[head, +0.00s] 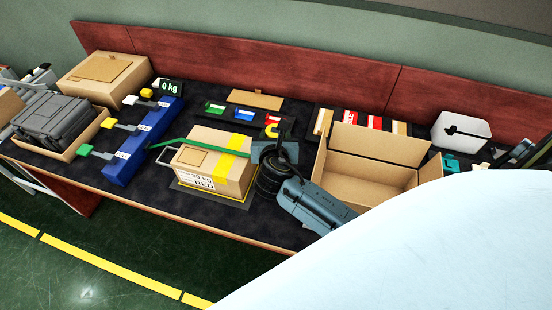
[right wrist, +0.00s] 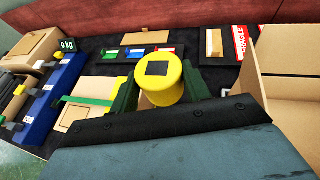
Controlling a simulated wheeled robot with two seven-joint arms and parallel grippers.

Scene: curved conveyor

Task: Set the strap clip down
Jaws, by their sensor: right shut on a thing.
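My right gripper (head: 272,138) reaches over the table, between the strapped carton and the open box. It is shut on a yellow piece, the strap clip (right wrist: 160,80), which has a rounded body and a dark square on its end. In the right wrist view the clip sits between the two dark green fingers. In the head view only a little yellow shows at the fingertips. A closed carton (head: 205,158) with a green strap (head: 192,172) and yellow tape lies left of the gripper. My left gripper is not in view.
An open cardboard box (head: 367,168) stands close right of the gripper. Small coloured bins (head: 243,113) line the back. A blue rack (head: 143,142) with several tags and a "0 kg" display (head: 171,87) are at left. Dark tabletop shows between carton and bins.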

